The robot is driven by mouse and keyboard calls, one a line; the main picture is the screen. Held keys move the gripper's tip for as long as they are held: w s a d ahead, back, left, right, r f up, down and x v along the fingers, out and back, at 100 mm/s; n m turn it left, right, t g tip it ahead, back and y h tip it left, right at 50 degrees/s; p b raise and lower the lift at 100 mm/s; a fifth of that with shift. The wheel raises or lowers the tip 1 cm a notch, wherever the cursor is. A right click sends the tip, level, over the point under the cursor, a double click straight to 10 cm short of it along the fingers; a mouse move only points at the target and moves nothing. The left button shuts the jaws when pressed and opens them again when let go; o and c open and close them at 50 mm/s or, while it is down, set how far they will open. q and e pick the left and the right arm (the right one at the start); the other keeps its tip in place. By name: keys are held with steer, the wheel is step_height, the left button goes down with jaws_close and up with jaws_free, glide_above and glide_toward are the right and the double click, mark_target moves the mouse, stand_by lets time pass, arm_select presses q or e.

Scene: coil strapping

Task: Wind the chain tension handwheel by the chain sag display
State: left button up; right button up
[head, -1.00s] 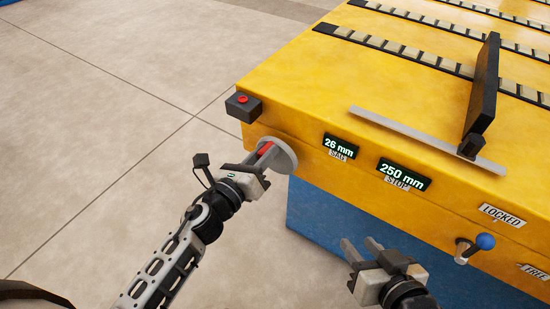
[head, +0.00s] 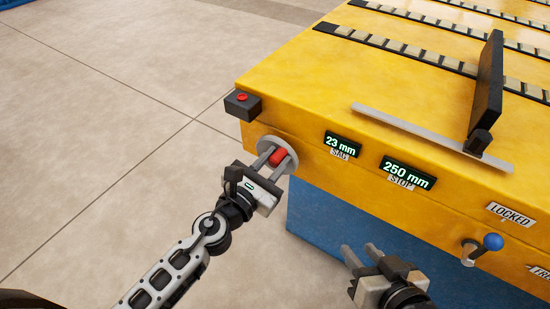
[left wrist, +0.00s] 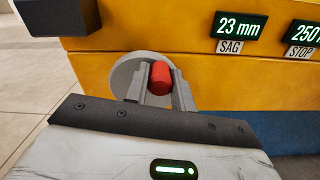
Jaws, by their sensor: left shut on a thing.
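The chain tension handwheel is a grey disc (head: 289,157) with a red grip (head: 278,157) on the front of the yellow machine. My left gripper (head: 273,160) is at the wheel, its fingers shut on the red grip. The left wrist view shows the red grip (left wrist: 160,78) between the two fingers, with the disc (left wrist: 127,75) behind. The sag display (head: 342,144) reads 23 mm, also in the left wrist view (left wrist: 241,25). My right gripper (head: 360,256) is open and empty, below the machine's front edge.
The stop display (head: 407,172) reads 250 mm. A black box with a red button (head: 242,104) sits at the machine's corner. A lever with a blue knob (head: 492,242) is at the right, below the LOCKED label (head: 511,214). A black plate (head: 486,92) stands on top.

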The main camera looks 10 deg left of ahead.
mark_target(291, 166)
arm_select(q)
steer(key=shift+s+d+f+m, duration=0.15)
steer(key=shift+d+m, duration=0.2)
steer(key=shift+m, duration=0.45)
steer(key=shift+d+f+m, duration=0.2)
steer(key=shift+f+m, duration=0.05)
steer(key=shift+m, duration=0.45)
steer(key=m, duration=0.3)
steer(key=shift+s+d+f, duration=0.2)
steer(key=shift+d+f, duration=0.1)
steer(key=shift+f, duration=0.1)
steer(key=m, duration=0.2)
steer(key=f+m, duration=0.1)
steer(key=shift+d+f+m+p, duration=0.1)
steer(key=shift+d+m+p, duration=0.1)
steer(key=shift+m+p, duration=0.2)
steer(key=shift+f+m, duration=0.25)
steer(key=shift+m, duration=0.45)
